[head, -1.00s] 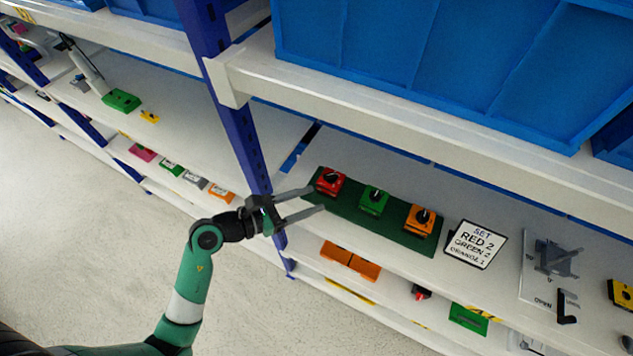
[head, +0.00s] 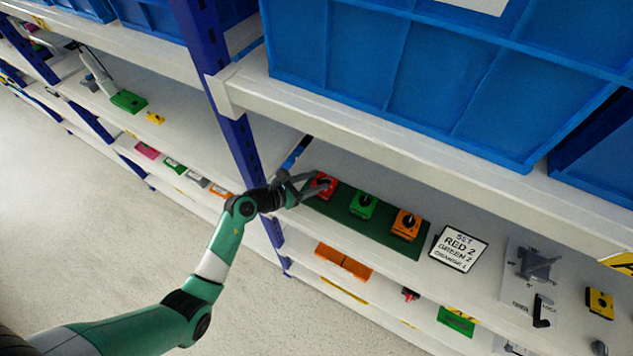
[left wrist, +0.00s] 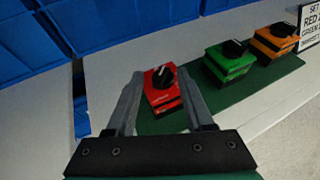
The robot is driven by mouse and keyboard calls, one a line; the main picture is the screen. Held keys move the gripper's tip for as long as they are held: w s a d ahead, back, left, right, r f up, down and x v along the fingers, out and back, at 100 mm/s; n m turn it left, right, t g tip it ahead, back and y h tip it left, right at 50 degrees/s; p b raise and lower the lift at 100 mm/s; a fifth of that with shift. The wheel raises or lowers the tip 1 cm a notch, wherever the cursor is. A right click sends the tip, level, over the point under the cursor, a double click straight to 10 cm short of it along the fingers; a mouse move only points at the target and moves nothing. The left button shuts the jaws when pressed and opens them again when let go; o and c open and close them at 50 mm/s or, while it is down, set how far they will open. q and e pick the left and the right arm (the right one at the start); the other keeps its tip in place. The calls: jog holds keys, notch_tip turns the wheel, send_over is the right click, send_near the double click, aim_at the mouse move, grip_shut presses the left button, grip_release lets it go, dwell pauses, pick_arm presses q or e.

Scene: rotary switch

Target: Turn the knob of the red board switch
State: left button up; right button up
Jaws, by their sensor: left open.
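The red board switch (head: 322,184) sits at the left end of a dark green mat (head: 381,236) on the shelf. In the left wrist view the red switch (left wrist: 163,97) shows a black knob (left wrist: 160,75) with a white pointer line. My left gripper (head: 311,182) is open at the red switch, partly covering it in the head view. In the left wrist view its two fingers (left wrist: 156,92) stand on either side of the red switch. I cannot tell whether they touch it. My right gripper is not in view.
A green switch (head: 363,204) and an orange switch (head: 405,224) stand right of the red one. A sign (head: 459,247) reads RED 2, GREEN 2, ORANGE 1. A blue upright post (head: 236,140) stands left. Blue bins (head: 400,70) sit on the shelf above.

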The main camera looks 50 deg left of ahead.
pick_arm(q)
jog(key=shift+w+f, duration=0.15)
jog(key=shift+w, duration=0.3)
jog(key=shift+d, duration=0.1)
grip_shut()
jog(key=shift+f, duration=0.1)
dwell(1.0)
grip_release()
